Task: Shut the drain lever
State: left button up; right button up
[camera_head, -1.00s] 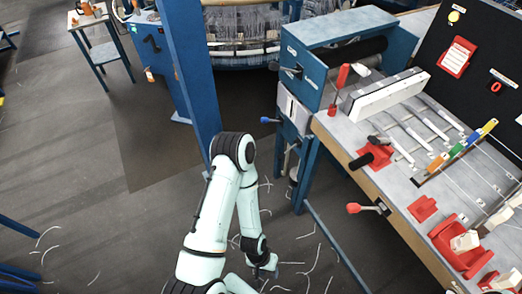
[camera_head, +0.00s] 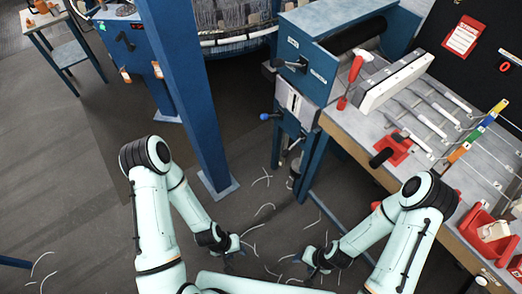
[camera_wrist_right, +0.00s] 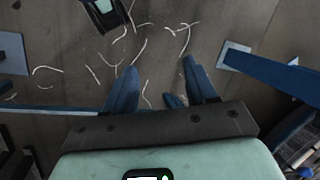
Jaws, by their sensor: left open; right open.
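No lever is labelled as the drain lever clearly enough to read. A blue-knobbed lever (camera_head: 270,116) sticks out left from the blue machine frame beside the bench. A black-handled lever (camera_head: 281,64) sits above it. Below the blue knob is a small lever fitting (camera_head: 295,142) above a dark cylinder (camera_head: 296,168). My left gripper (camera_head: 232,247) is open and empty, low over the floor left of these levers. My right gripper (camera_head: 313,262) is open and empty, below them in the picture. Its spread fingers (camera_wrist_right: 160,88) show in the right wrist view with floor beneath.
A blue post (camera_head: 196,90) with a floor plate stands left of the levers. The bench (camera_head: 345,130) at right carries tools and red fixtures; my right arm covers part of its edge. The circular loom (camera_head: 235,30) is behind. Pale thread scraps litter the open floor.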

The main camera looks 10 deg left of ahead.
aim_at(285, 153)
jog(key=i+j+u, duration=0.15)
jog(key=i+j, duration=0.65)
jog(key=i, duration=0.1)
